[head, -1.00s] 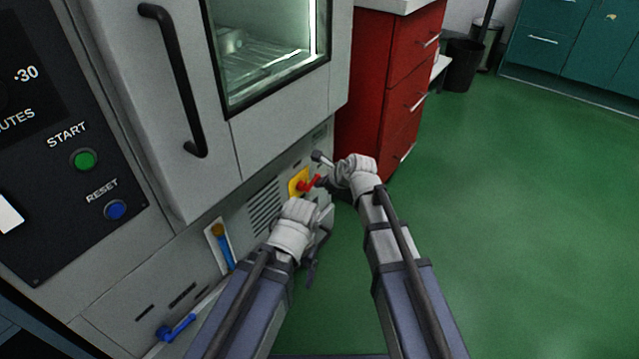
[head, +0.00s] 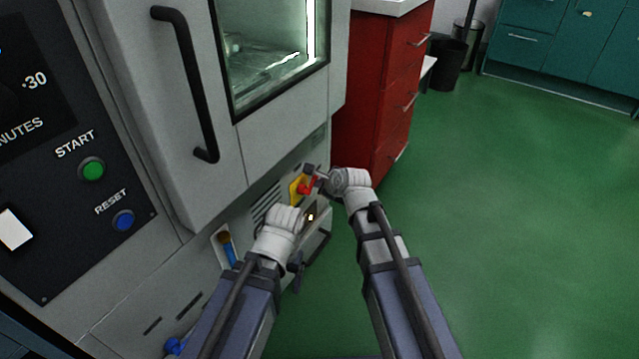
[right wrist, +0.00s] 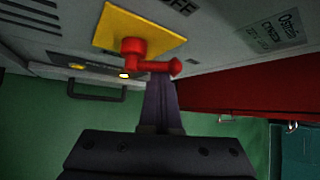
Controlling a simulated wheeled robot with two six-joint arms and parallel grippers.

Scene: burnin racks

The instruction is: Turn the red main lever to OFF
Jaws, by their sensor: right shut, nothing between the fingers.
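The red main lever (head: 305,188) sits on a yellow plate (head: 294,191) low on the grey cabinet's side. In the right wrist view the lever (right wrist: 152,66) has a round hub and a handle pointing right across the yellow plate (right wrist: 165,36). Lettering ending in "FF" is cut off at the top. My right gripper (head: 316,179) is shut and empty, its fingers right at the lever. In the right wrist view its fingertips (right wrist: 161,84) end at the handle's underside; I cannot tell whether they touch. My left gripper (head: 297,264) hangs below left; its jaws are unclear.
The grey cabinet (head: 160,255) fills the left, with a black door handle (head: 190,90), green START button (head: 92,169) and blue RESET button (head: 123,220). A red drawer unit (head: 375,95) stands just behind the lever. Green floor (head: 510,220) is open at right.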

